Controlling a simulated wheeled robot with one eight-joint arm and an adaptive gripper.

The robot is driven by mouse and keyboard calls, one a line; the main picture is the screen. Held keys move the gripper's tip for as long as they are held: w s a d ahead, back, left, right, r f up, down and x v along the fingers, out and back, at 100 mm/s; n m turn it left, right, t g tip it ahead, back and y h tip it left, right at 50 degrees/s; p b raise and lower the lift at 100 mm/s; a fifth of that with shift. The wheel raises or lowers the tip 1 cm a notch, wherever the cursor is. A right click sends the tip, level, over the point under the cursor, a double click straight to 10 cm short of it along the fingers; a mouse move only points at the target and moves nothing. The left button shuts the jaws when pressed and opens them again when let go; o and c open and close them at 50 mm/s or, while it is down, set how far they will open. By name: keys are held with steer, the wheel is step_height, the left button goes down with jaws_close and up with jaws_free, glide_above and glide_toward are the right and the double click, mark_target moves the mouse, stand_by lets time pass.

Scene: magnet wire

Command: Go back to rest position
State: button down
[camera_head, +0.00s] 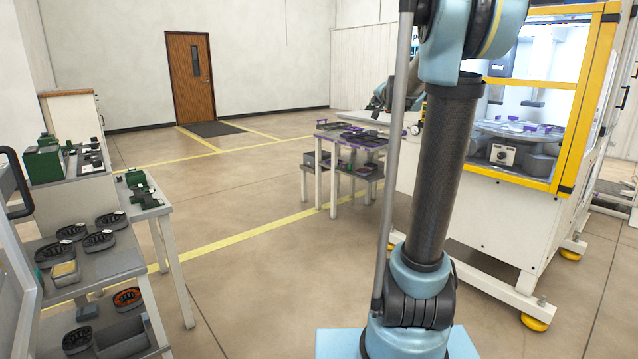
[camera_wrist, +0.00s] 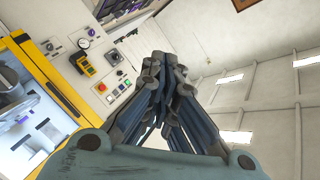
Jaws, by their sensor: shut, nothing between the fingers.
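My gripper (camera_wrist: 168,82) shows in the wrist view with its fingers drawn together and nothing between them. In the head view my arm stands upright at the right of centre, and part of my gripper (camera_head: 380,97) shows to the left of the arm post, in front of the white wall panel. The gripper appears held clear of any surface.
The yellow-framed machine (camera_head: 557,187) stands close at right, its control panel (camera_wrist: 103,75) near my gripper in the wrist view. A small table (camera_head: 333,146) with purple-handled parts stands beyond my arm. Shelves (camera_head: 105,262) with parts stand at left. The middle floor is clear.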

steer(key=s+a+f+n+g+y, duration=0.1)
steer(key=s+a+f+n+g, duration=0.25)
steer(key=s+f, duration=0.7)
steer(key=s+a+f+n+g+y, duration=0.1)
steer(key=s+a+f+n+g, duration=0.35)
steer(key=s, duration=0.85)
steer(key=s+d+f+g+h, duration=0.1)
steer(key=s+d+f+g, duration=0.1)
steer(key=s+f, duration=0.9)
steer(key=s+d+f+n+g+h, duration=0.1)
steer(key=s+d+f+g+h, duration=0.1)
steer(key=s+f, duration=0.8)
steer(key=s+g, duration=0.1)
steer(key=s, duration=0.5)
steer(key=shift+s+d+f+g, duration=0.2)
steer(key=shift+s+f+g, duration=0.1)
steer(key=shift+f, duration=0.1)
